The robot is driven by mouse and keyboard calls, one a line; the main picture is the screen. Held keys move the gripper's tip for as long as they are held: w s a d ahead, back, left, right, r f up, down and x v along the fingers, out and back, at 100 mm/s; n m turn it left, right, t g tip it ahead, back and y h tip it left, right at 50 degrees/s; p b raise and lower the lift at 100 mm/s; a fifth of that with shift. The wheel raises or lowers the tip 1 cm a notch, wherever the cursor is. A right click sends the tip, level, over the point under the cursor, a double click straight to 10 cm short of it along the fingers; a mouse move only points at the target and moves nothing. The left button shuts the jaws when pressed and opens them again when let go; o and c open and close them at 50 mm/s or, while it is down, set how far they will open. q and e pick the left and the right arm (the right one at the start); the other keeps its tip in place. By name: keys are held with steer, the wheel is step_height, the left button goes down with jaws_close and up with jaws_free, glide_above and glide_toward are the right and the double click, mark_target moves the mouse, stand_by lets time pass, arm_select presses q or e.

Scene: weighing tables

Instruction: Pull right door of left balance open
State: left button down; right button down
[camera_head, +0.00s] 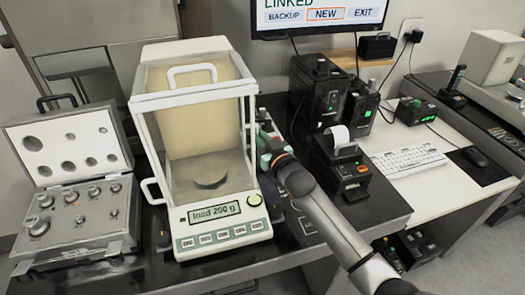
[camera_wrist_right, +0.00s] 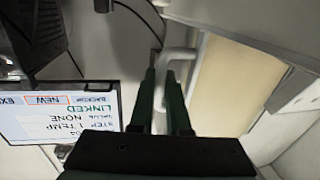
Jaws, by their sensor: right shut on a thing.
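The left balance (camera_head: 222,222) is a white scale with a clear-sided weighing chamber; its display reads "load 200 g". Its dark round pan (camera_head: 211,180) is empty. My right gripper (camera_head: 263,138) is beside the chamber's right side, low over the table. In the wrist view its two dark green fingers (camera_wrist_right: 163,85) close around the white handle of the right door (camera_wrist_right: 178,55). In the head view that handle is hidden behind my gripper. I cannot tell how far the right door is open. My left gripper is in neither view.
An open case of weights (camera_head: 70,200) stands left of the balance. Right of my arm are a small printer (camera_head: 345,170) and black boxes (camera_head: 320,95). A keyboard (camera_head: 408,160) lies farther right, and a monitor (camera_head: 325,15) hangs behind.

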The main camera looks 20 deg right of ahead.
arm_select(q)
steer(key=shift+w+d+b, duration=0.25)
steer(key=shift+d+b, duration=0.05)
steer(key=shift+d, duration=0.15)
arm_select(e)
steer(key=shift+d+x, duration=0.25)
steer(key=shift+x, duration=0.95)
steer(key=c, duration=1.2)
jaws_free()
arm_select(q)
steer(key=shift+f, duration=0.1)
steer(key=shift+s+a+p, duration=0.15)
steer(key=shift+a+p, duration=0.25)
steer(key=shift+p, duration=0.05)
arm_select(e)
steer(key=v, duration=1.2)
steer(key=shift+s+d, duration=0.15)
steer(key=shift+s, duration=0.05)
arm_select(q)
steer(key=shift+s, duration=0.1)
